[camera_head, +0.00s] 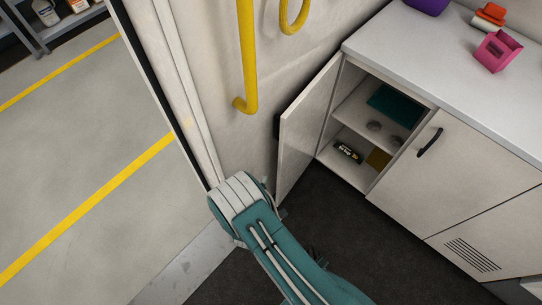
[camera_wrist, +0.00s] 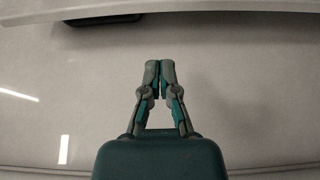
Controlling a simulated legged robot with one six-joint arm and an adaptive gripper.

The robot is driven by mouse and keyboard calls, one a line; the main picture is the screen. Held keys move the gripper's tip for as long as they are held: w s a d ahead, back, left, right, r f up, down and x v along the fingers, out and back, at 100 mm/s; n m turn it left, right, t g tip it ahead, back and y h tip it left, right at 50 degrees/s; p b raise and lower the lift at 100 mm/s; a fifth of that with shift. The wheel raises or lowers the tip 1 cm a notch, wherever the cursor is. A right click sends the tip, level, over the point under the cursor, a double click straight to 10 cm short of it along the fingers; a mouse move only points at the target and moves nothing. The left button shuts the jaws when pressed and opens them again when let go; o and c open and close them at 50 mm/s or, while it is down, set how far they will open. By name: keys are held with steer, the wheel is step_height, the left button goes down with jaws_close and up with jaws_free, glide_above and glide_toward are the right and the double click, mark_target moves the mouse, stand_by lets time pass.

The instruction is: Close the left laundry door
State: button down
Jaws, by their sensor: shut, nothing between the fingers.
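The left laundry door (camera_head: 308,125) is a pale panel standing wide open at the left end of the white cabinet (camera_head: 400,40). Its compartment shows shelves holding a teal item (camera_head: 394,104), small dark round items and a dark labelled pack (camera_head: 348,152). The right door (camera_head: 450,165), with a black handle (camera_head: 430,142), is closed. My arm's teal link is left of and below the open door in the head view, and my gripper is hidden there. In the wrist view my gripper (camera_wrist: 160,68) is shut and empty before a pale surface; contact cannot be told.
Yellow grab rails (camera_head: 247,60) are on the wall left of the cabinet. The van's door opening and a pale floor with yellow lines lie further left. A pink holder (camera_head: 497,51) stands on the countertop. Dark floor (camera_head: 375,230) before the cabinet is clear.

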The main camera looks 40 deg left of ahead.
steer(key=x, duration=0.9)
steer(key=shift+w, duration=0.4)
steer(key=shift+d+r, duration=0.1)
steer(key=shift+d, duration=0.05)
